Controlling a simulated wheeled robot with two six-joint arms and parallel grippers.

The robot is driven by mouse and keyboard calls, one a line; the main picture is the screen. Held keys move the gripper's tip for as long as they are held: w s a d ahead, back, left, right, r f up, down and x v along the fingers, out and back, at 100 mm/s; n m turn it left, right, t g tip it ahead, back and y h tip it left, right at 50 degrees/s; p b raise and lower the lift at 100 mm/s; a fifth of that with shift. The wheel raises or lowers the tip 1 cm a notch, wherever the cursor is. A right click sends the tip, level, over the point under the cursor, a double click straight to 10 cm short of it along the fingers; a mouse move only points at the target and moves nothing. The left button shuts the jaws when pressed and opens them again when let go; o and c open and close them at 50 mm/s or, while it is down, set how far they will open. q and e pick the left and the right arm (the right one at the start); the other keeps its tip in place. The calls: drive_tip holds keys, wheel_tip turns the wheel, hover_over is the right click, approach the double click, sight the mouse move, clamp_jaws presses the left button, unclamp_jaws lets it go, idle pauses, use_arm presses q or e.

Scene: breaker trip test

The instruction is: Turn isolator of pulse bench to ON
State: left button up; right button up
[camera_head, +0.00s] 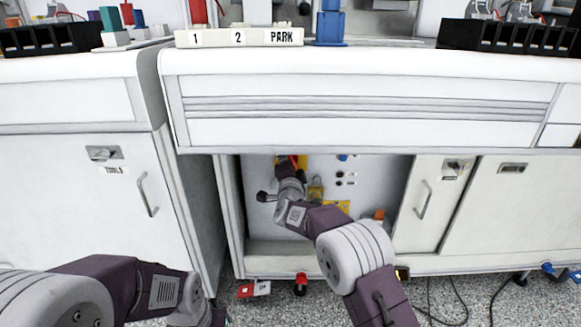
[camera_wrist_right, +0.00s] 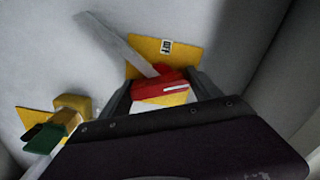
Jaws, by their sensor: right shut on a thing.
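The isolator shows in the right wrist view as a red handle (camera_wrist_right: 150,86) with a white and yellow part, in front of a yellow plate (camera_wrist_right: 180,54). A small label on the plate seems to read OFF. My right gripper (camera_wrist_right: 165,92) has its fingers on both sides of the red handle and is shut on it. In the head view the right arm reaches into the open bay under the bench, where a bit of the red handle (camera_head: 291,160) shows, mostly hidden by the wrist.
A yellow padlock-like part (camera_head: 316,188) and small knobs sit on the bay's back panel. A grey bar (camera_wrist_right: 115,42) stands near the handle. A yellow block with a green part (camera_wrist_right: 55,130) lies to the left. The bench top (camera_head: 350,62) overhangs the bay; cabinet doors flank it.

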drive_tip(key=shift+m+b, duration=1.2)
drive_tip(key=shift+m, duration=1.1)
drive_tip(key=o, duration=1.4)
drive_tip(key=s+p, duration=0.3)
drive_tip(key=s, duration=0.6)
